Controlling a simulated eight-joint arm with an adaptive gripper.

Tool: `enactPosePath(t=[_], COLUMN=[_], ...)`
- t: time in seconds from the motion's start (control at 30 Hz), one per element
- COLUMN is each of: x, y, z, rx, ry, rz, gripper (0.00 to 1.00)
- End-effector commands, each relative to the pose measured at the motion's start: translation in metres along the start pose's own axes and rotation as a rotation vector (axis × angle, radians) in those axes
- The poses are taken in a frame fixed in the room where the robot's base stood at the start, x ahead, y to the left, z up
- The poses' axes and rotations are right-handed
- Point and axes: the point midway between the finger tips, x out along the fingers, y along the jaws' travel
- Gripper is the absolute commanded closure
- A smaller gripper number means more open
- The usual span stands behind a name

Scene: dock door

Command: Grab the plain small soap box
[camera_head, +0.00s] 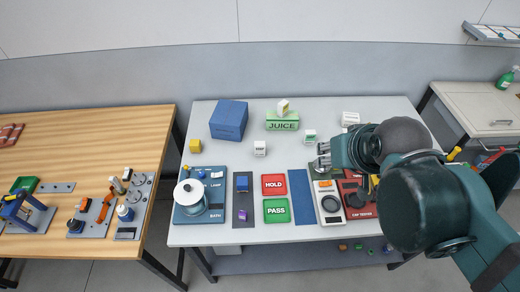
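Several small boxes stand on the grey table, and their print is too small to tell which is the plain soap box. One is a small white box (260,148) near the middle. Another is a white box with green marking (310,136), just beyond my gripper. A wider white box (350,118) stands at the back right, and a small pale box with yellow (283,106) sits on the green JUICE box (282,122). My gripper (321,158) points left over the table's right half. Its fingers look apart, with nothing seen between them.
Along the front are a white spool (190,196) on a blue board, a red HOLD pad (274,184), a green PASS pad (276,210) and a blue strip (302,197). My arm covers the right side.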

Motion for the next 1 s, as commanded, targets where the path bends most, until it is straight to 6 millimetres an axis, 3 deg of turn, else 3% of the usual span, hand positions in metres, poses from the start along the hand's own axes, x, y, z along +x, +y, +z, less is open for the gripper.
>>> enactPosePath(t=[0.7,1.0], x=[0.0,0.007], y=[0.0,-0.004], z=[-0.001,-0.013], rx=[0.003,0.06], ry=[-0.002,-0.033], rz=[0.0,0.003], gripper=[0.63,0.63])
